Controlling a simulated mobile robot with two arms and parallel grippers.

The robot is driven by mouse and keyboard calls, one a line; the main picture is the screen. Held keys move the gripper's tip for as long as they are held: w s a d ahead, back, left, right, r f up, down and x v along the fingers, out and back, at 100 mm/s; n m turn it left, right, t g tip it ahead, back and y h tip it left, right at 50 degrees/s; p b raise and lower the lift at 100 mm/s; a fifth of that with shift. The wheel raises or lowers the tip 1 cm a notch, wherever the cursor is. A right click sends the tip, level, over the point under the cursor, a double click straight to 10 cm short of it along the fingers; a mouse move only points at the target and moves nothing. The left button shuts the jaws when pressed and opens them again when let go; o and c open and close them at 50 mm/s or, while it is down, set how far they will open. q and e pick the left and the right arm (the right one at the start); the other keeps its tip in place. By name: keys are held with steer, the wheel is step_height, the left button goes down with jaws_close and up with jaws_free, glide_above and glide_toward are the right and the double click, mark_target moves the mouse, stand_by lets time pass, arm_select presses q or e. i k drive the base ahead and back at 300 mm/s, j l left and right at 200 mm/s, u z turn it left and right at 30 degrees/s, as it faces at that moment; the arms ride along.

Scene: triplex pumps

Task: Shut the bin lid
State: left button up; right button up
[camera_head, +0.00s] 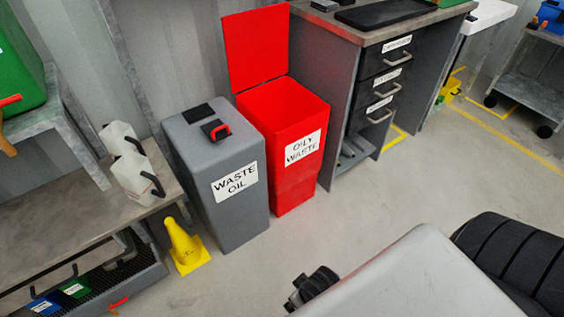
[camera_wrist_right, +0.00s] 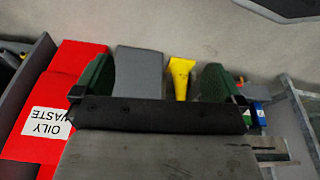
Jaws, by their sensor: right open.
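The red oily waste bin (camera_head: 290,130) stands on the floor in the head view. Its red lid (camera_head: 256,45) is open and stands upright at the back edge. The bin also shows upside down at the left of the right wrist view (camera_wrist_right: 28,150), where I cannot make out the lid. My right gripper (camera_wrist_right: 157,80) is open, its two dark green fingers spread, with nothing visible held. The bin lies to the left of it in that view. My left gripper is not in view.
A grey waste oil bin (camera_head: 230,190) stands left of the red bin. A drawer cabinet (camera_head: 350,90) stands close on the right. A bench with white jugs (camera_head: 137,180) is at left. Floor in front is clear.

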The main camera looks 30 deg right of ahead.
mark_target(256, 41)
steer(key=i+l+z, duration=0.1)
steer(key=z, duration=0.4)
steer(key=i+l+z, duration=0.1)
steer(key=z, duration=0.35)
steer(key=i+z, duration=0.15)
steer(key=z, duration=0.35)
